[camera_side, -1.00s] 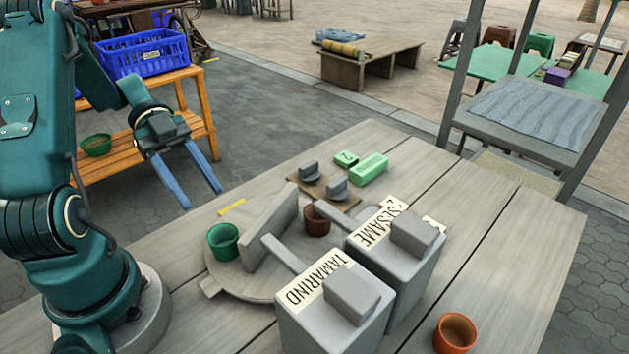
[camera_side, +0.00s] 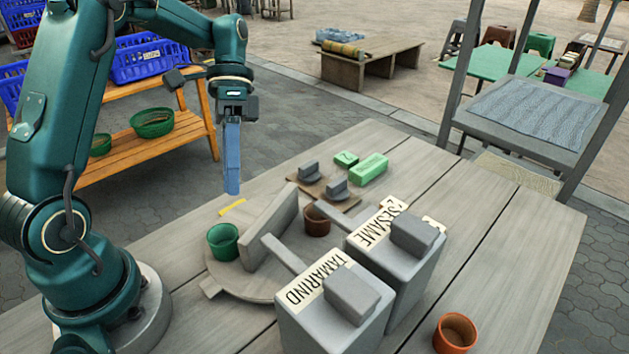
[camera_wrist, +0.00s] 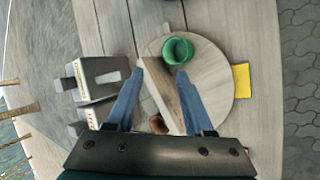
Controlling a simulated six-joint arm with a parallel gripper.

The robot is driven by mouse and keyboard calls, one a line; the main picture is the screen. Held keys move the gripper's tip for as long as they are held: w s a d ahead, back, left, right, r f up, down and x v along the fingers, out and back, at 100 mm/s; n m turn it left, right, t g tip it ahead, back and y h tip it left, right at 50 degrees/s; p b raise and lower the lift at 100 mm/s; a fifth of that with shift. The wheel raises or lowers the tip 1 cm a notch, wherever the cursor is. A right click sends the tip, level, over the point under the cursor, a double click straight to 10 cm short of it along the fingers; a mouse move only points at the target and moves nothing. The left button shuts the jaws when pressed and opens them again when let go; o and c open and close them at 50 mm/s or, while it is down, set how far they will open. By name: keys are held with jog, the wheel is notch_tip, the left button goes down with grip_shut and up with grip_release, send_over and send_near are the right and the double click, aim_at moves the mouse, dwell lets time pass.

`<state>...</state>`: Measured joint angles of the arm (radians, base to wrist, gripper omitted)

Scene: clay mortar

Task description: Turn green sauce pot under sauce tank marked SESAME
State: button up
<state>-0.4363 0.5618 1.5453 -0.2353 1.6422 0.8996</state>
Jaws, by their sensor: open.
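The green sauce pot (camera_side: 223,242) stands on the left part of a round grey turntable (camera_side: 213,284), left of an upright divider board (camera_side: 270,228). A brown pot (camera_side: 317,220) is on the divider's other side. The tank marked SESAME (camera_side: 400,268) stands right of the turntable, behind the tank marked TAMARIND (camera_side: 335,318); each has a spout reaching over the turntable. My gripper (camera_side: 232,190) is open, empty and pointing down above the table's far left edge. In the wrist view my open fingers (camera_wrist: 165,100) point toward the divider, with the green pot (camera_wrist: 178,50) beyond.
An orange-brown pot (camera_side: 455,333) stands at the table's near right. Small grey stamp-like pieces on a brown board (camera_side: 327,187) and green blocks (camera_side: 369,169) lie behind the turntable. A yellow strip (camera_side: 231,208) lies by the left edge. The right of the table is mostly clear.

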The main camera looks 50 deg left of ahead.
aim_at(268, 228)
jog(key=w+d+n+y, duration=0.1)
jog(key=n, duration=0.1)
jog(key=w+d+n+y, duration=0.1)
jog(key=d+n, duration=0.1)
jog(key=n, duration=0.1)
jog(key=w+d+r+n+y, duration=0.1)
jog(key=n, duration=0.2)
jog(key=shift+w+d+t+y, duration=0.15)
jog(key=shift+d+t+y, duration=0.15)
jog(key=shift+t+y, duration=0.1)
jog(key=shift+w+d+f+n, duration=0.1)
jog(key=shift+d+f+n, duration=0.1)
jog(key=shift+f+n, duration=0.1)
notch_tip(268, 228, down, 5)
jog(key=shift+r, duration=0.1)
jog(key=shift+x, duration=2.35)
grip_shut()
